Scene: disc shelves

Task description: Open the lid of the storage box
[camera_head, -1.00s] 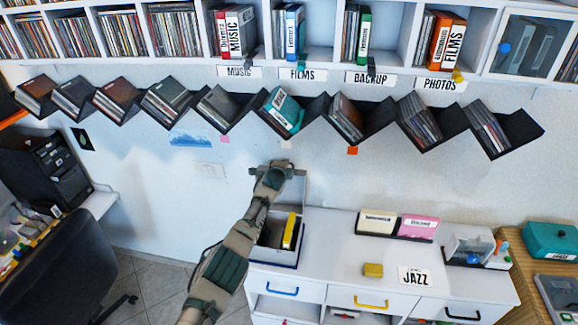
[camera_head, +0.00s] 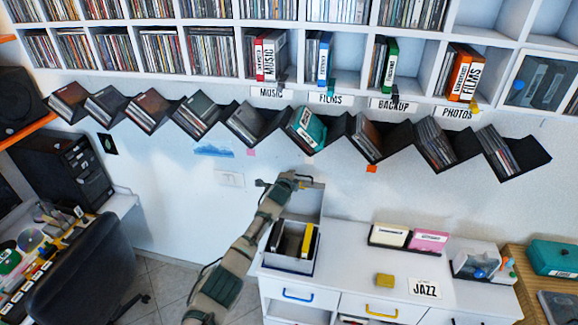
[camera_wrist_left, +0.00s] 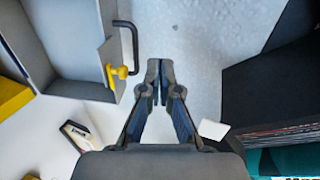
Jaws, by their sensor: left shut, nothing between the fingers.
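The storage box (camera_head: 288,264) is a grey open-topped box on the white cabinet, with dark cases and a yellow one inside. Its lid (camera_head: 308,203) stands raised at the back, so the inside shows. My left gripper (camera_head: 291,181) is by the lid's top edge in the head view, with my forearm passing across the box's left side. In the left wrist view the fingers (camera_wrist_left: 157,72) are shut and empty. The lid (camera_wrist_left: 105,50), with a black handle (camera_wrist_left: 133,45) and yellow latch (camera_wrist_left: 120,75), is left of them, with a gap between. My right gripper is not in view.
Black zigzag disc racks (camera_head: 365,140) hang on the wall above the gripper. Card holders (camera_head: 408,240), a yellow block (camera_head: 384,280) and a JAZZ label (camera_head: 424,289) are right of the box. A black chair (camera_head: 82,270) is at the left.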

